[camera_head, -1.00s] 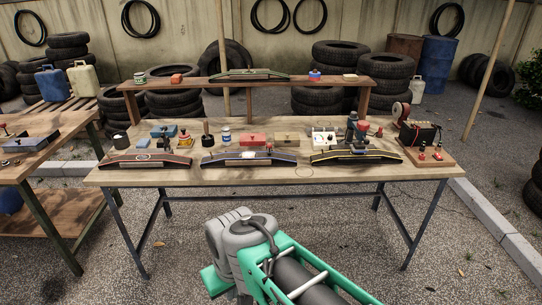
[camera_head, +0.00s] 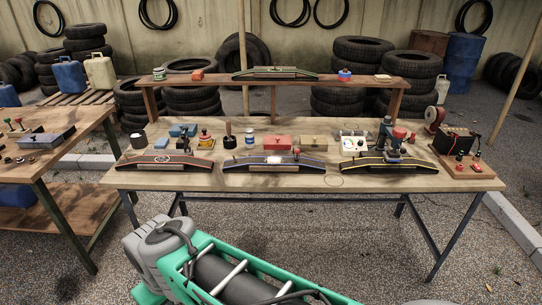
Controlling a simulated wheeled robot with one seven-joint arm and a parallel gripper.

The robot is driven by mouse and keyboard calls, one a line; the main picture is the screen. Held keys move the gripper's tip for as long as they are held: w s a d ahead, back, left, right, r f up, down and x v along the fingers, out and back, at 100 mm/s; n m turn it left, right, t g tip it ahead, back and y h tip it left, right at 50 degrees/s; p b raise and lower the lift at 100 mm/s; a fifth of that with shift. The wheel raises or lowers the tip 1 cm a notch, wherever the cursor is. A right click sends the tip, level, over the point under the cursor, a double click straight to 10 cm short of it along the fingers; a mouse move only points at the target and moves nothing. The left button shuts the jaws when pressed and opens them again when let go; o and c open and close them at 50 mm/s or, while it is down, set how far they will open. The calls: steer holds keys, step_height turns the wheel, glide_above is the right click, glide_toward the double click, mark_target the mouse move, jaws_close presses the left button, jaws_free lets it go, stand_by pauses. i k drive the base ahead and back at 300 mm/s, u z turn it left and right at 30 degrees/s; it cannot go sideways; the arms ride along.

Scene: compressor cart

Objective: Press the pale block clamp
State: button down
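Three long, low black fixtures lie along the front of the workbench (camera_head: 330,183). The left one has red trim (camera_head: 165,163), the middle one blue trim (camera_head: 245,163), and the right one yellow trim (camera_head: 365,163). A pale patch (camera_head: 275,160) shows on the middle fixture. A small pale block (camera_head: 383,77) rests on the raised shelf at the right. I cannot tell for certain which part is the pale block clamp. My green and grey arm crosses the bottom of the view, apart from the bench. My gripper is out of view.
Behind the fixtures stand a red box (camera_head: 278,142), a tan box (camera_head: 313,142) and a white panel box (camera_head: 354,142). A dark unit (camera_head: 455,142) stands at the right end. A green-trimmed fixture (camera_head: 278,73) lies on the shelf. Bare wood runs along the front edge.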

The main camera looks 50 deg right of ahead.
mark_target(296, 151)
steer(key=z, duration=0.4)
steer(key=i, duration=0.8)
steer(key=z, duration=0.8)
